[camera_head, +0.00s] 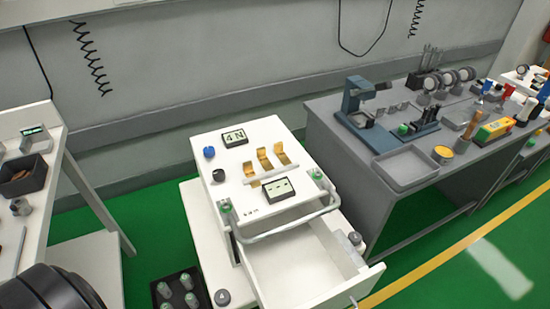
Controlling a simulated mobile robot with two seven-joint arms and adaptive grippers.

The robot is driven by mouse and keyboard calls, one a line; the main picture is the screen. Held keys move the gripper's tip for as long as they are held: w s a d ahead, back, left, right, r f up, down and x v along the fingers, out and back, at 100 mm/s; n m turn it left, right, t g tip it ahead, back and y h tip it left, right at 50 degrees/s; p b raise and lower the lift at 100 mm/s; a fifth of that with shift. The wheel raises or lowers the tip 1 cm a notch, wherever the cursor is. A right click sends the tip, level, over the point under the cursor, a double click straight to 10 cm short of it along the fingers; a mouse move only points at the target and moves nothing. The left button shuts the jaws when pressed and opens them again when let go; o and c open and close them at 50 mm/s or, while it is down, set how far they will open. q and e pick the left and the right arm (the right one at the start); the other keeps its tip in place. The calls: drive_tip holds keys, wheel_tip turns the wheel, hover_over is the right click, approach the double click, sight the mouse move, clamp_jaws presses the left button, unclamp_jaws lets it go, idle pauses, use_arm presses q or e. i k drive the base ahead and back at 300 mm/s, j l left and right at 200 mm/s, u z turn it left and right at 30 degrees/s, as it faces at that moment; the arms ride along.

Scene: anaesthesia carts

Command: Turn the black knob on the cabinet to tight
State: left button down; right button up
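The black knob (218,175) sits on the white top of the cabinet (235,187), near its left edge. A blue knob (209,152) is just behind it. A display reading "4 N" (234,138) stands at the back of the top, and a second display with dashes (278,190) lies nearer the front. The black knob's exact turn angle is too small to read. Neither gripper shows. A dark rounded part at the lower left corner is likely one of my arm links, well away from the knob.
The cabinet's front drawer (315,265) is open, below a grey handle bar (290,226). Gold curved clips (272,160) stand on the top. A black tray of cylinders (178,289) lies at the lower left. A grey workbench (345,150) with tools stands right; a white table (50,155) left.

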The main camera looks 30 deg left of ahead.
sight(219, 175)
drive_tip(key=u, duration=1.3)
